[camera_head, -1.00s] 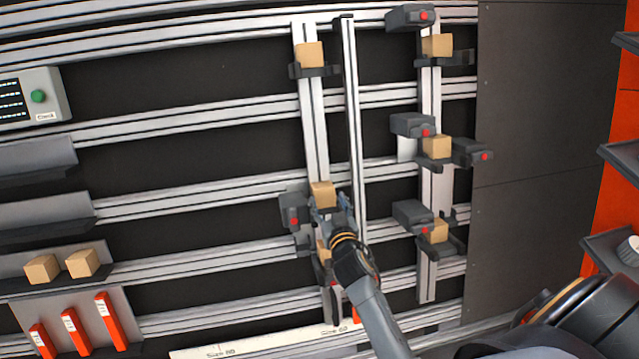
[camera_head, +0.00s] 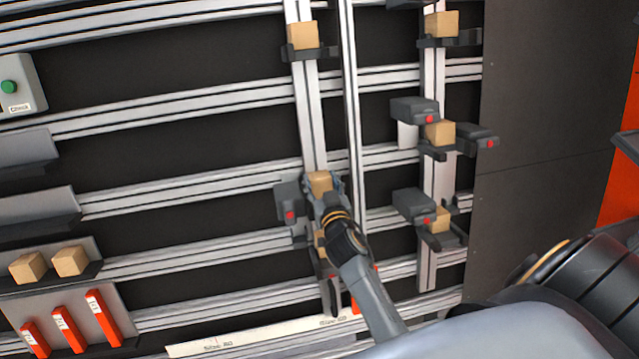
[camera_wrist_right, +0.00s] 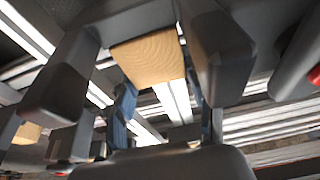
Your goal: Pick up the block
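A tan wooden block (camera_head: 319,182) sits in a dark holder on the left upright rail. In the right wrist view the block (camera_wrist_right: 148,60) shows wood grain, with dark grey holder parts around it. My right gripper (camera_head: 323,192) reaches up from below and is at the block, partly covering it. In the wrist view its bluish fingers stand apart on either side of the block's near edge. Whether they press on the block cannot be told. My left gripper is not in view.
A dark unit with a red lamp (camera_head: 289,201) stands close left of the block. Another tan block (camera_head: 320,240) is partly hidden below it. A slim vertical rail (camera_head: 353,120) runs just right. More blocks sit in holders on the right upright (camera_head: 428,270).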

